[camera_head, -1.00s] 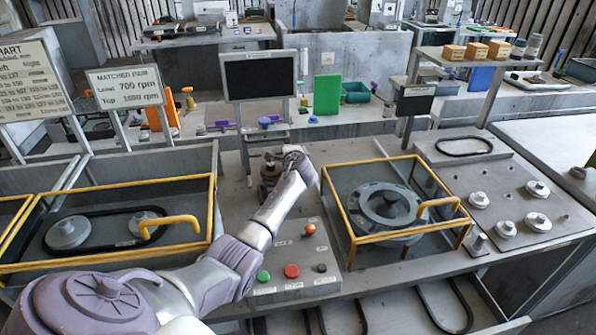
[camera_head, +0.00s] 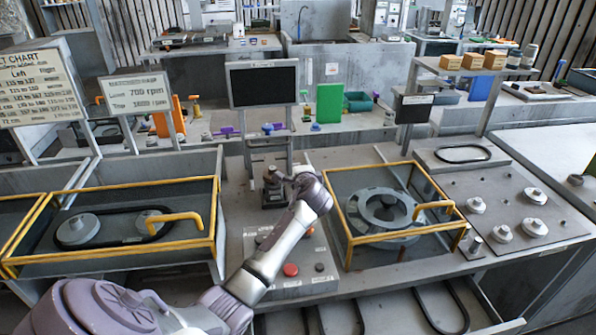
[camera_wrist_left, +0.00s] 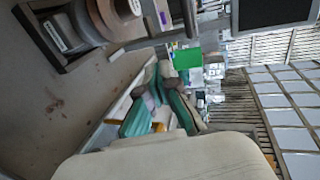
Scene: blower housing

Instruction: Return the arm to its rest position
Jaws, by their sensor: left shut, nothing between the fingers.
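My left arm (camera_head: 285,245) reaches in from the lower left over the middle of the bench. Its wrist is above the control panel, and my left gripper (camera_head: 287,178) is small and partly hidden at its end. The gripper is shut and empty, close to a dark round-topped device (camera_head: 270,192) on the bench. I cannot tell from the head view whether they touch. In the left wrist view the round device (camera_wrist_left: 90,20) is at the upper left, and a pale part of my arm fills the bottom. My right gripper is not in view.
A yellow-framed guard (camera_head: 349,225) surrounds a round housing (camera_head: 384,208) right of the arm. Another yellow-framed bay (camera_head: 213,215) with pulleys is at the left. A control panel (camera_head: 318,283) lies below the wrist. A black monitor (camera_head: 263,85) stands behind the device.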

